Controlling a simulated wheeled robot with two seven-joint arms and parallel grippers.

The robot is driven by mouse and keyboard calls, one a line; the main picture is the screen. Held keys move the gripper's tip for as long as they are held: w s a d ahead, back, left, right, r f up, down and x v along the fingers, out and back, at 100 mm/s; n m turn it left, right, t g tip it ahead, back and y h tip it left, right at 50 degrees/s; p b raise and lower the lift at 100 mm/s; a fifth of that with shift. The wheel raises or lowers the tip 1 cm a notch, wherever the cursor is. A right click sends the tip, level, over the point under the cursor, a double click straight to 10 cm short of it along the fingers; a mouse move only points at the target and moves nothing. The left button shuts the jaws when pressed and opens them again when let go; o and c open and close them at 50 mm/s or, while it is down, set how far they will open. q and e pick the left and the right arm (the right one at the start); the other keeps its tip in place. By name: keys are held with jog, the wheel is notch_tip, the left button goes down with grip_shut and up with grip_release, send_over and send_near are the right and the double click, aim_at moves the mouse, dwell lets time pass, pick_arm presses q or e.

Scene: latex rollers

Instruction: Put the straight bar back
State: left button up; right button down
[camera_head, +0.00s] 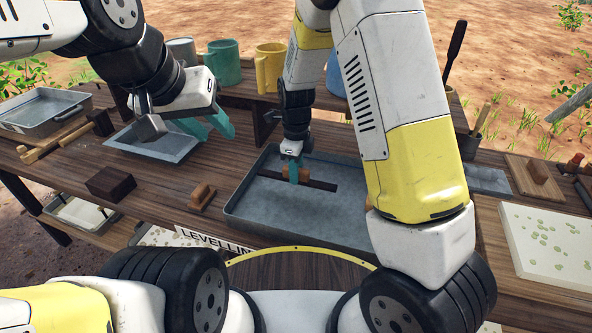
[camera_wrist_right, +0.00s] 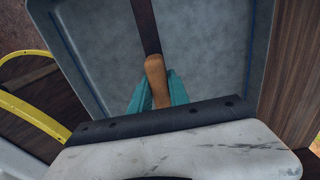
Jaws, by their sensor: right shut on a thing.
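The straight bar (camera_head: 322,184) is a dark flat strip with a wooden handle (camera_wrist_right: 156,78). It is over the large grey metal tray (camera_head: 237,212) in the middle of the table; whether it touches the tray floor is unclear. My right gripper (camera_head: 297,172) reaches down from above with its teal fingers (camera_wrist_right: 158,92) shut on the wooden handle. In the right wrist view the dark strip (camera_wrist_right: 145,28) runs away from the fingers. My left gripper (camera_head: 208,126) is open and empty, above the table behind a smaller grey tray (camera_head: 160,155).
A wooden-handled tool (camera_head: 201,196) and a dark block (camera_head: 111,183) lie left of the large tray. Mugs (camera_head: 270,68) stand on a raised shelf behind. A speckled white slab (camera_head: 550,245) lies at right. My right arm hides the tray's right part.

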aim_at(296, 197)
jog(key=shift+f, duration=3.1)
jog(key=shift+f, duration=0.1)
jog(key=c, duration=1.3)
grip_release()
jog(key=shift+o, duration=0.2)
